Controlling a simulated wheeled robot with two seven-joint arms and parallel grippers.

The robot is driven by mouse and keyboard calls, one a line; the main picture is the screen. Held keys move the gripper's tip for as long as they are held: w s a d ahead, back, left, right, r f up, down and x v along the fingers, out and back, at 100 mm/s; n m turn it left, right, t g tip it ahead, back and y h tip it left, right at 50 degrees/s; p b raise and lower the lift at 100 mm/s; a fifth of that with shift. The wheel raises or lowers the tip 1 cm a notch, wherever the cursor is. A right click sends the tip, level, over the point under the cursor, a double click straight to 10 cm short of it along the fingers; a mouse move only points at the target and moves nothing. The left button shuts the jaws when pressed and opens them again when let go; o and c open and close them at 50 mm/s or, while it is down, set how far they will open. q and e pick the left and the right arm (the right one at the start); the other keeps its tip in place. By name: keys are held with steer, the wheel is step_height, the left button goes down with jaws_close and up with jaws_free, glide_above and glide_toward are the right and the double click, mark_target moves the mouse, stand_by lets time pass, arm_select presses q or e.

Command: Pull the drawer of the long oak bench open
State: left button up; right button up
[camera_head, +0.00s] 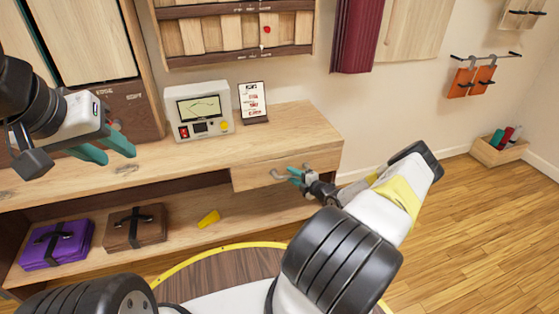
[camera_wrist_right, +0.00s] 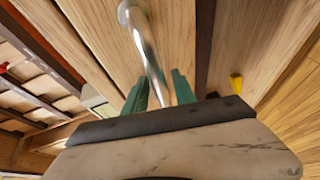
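The long oak bench (camera_head: 165,163) runs along the wall. Its drawer (camera_head: 255,177) is at the right end, and the front looks flush or nearly flush. A curved metal handle (camera_head: 279,175) is on the drawer front. My right gripper (camera_head: 297,177) is at the handle. In the right wrist view the handle (camera_wrist_right: 143,38) passes between the green fingers (camera_wrist_right: 159,92), which stand apart on either side of it with a gap showing. Whether one finger touches it is unclear. My left gripper (camera_head: 108,150) is open and empty, above the left part of the bench.
A grey control box (camera_head: 205,128) and a small framed sign (camera_head: 253,103) stand on the bench top. A purple case (camera_head: 57,244), a brown case (camera_head: 135,228) and a yellow object (camera_head: 209,219) lie on the lower shelf. Open wooden floor (camera_head: 480,220) is to the right.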

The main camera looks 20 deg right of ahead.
jaws_close()
stand_by(1.2)
